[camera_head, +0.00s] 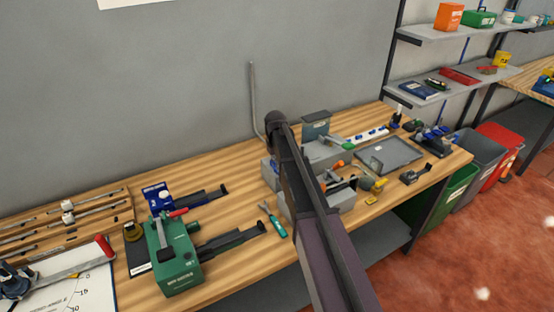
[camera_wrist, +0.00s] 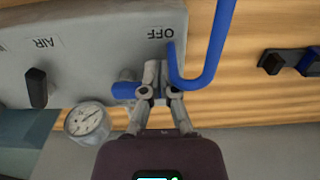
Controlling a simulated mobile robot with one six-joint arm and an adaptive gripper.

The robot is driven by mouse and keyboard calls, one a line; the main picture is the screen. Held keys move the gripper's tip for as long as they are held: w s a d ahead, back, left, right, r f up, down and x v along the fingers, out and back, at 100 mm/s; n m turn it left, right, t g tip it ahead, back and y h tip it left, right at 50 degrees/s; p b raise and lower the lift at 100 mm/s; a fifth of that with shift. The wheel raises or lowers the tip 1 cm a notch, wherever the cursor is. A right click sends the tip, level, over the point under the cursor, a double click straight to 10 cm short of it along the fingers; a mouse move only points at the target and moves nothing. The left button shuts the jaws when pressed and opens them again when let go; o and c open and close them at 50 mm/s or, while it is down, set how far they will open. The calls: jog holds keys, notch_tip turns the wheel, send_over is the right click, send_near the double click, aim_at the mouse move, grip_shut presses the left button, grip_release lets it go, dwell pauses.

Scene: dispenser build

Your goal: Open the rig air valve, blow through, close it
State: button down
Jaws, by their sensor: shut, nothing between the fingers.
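In the wrist view, a grey rig panel (camera_wrist: 95,50) carries the upside-down words AIR and OFF. A black lever or knob (camera_wrist: 37,88) sits below AIR at the left. A round pressure gauge (camera_wrist: 87,122) sits at the panel's edge. A blue fitting (camera_wrist: 125,90) is just left of my gripper (camera_wrist: 158,68), and a curved blue tube (camera_wrist: 205,75) is just right of it. My gripper is shut and empty, with its fingertips near the panel below OFF; whether they touch anything is unclear. In the head view my arm hides the gripper and much of the rig.
The wooden bench (camera_head: 235,215) holds a green machine (camera_head: 180,255) and a green-handled tool (camera_head: 275,222) left of my arm. A grey tray (camera_head: 390,153) and small tools lie to the right. Dark rail-like parts (camera_wrist: 290,62) lie beside the rig in the wrist view.

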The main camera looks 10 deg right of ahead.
jog(key=shift+w, duration=0.65)
jog(key=shift+w+a, duration=0.1)
jog(key=shift+w, duration=0.4)
dwell(0.5)
jog(key=shift+w+d, duration=0.3)
jog(key=shift+w, duration=0.05)
jog(key=shift+w+d, duration=0.15)
jog(key=shift+d, duration=0.05)
dwell(0.4)
jog(key=shift+s+a, duration=0.2)
jog(key=shift+a, duration=0.2)
dwell(0.5)
